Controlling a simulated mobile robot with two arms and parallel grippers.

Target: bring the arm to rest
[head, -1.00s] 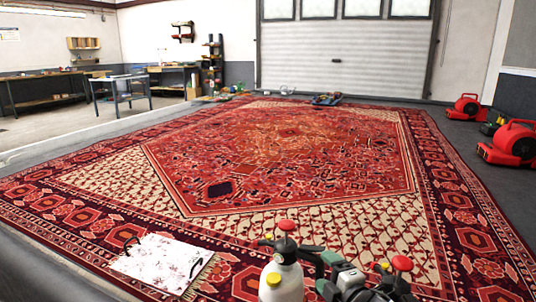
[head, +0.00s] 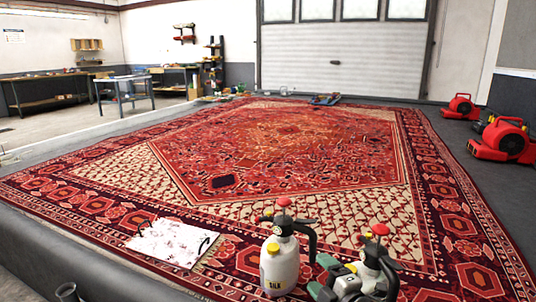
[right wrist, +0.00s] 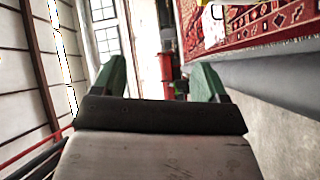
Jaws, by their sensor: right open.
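My right gripper (head: 320,276) is at the bottom of the head view, right of centre, with green fingers. It is in front of a sprayer bottle and covers part of it. In the right wrist view its two green fingers (right wrist: 150,82) stand wide apart with nothing between them. My left gripper does not show.
A white sprayer bottle (head: 279,266) stands close left of the gripper, and a second sprayer (head: 374,262) stands behind it. Red blowers (head: 503,140) stand at the right.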

